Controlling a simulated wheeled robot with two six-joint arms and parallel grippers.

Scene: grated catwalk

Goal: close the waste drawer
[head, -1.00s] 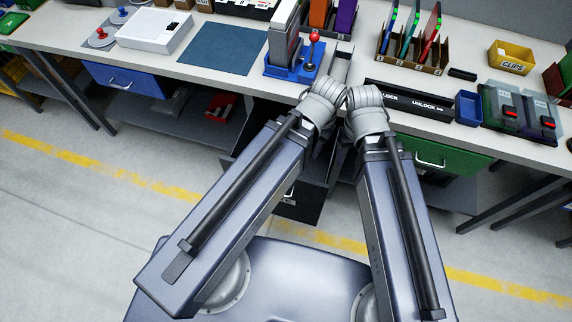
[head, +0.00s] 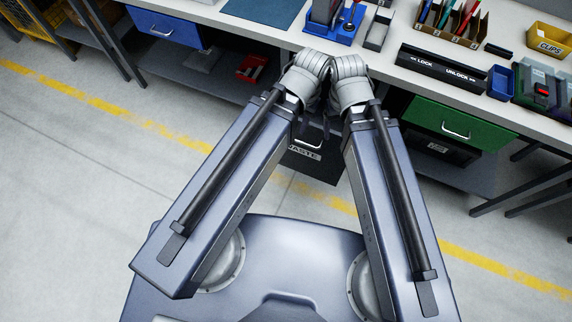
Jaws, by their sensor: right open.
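The waste drawer (head: 303,154) is dark grey, with a white WASTE label and a pale handle on its front. It shows between my two forearms, below the bench edge. Its front stands out toward me from under the bench, so it looks pulled out. My arms hide its sides and most of its inside. My right gripper (head: 330,122) points down above the drawer, just beyond its front, and is open. My left gripper is close beside it, mostly hidden behind its own wrist. I cannot tell whether either touches the drawer.
A blue drawer (head: 166,27) is at left and a green drawer (head: 459,122) at right under the bench. The LOCK/UNLOCK bar (head: 440,68) and a blue tray (head: 499,82) lie on the bench top. A red bin (head: 251,67) sits on the lower shelf. The floor around is clear.

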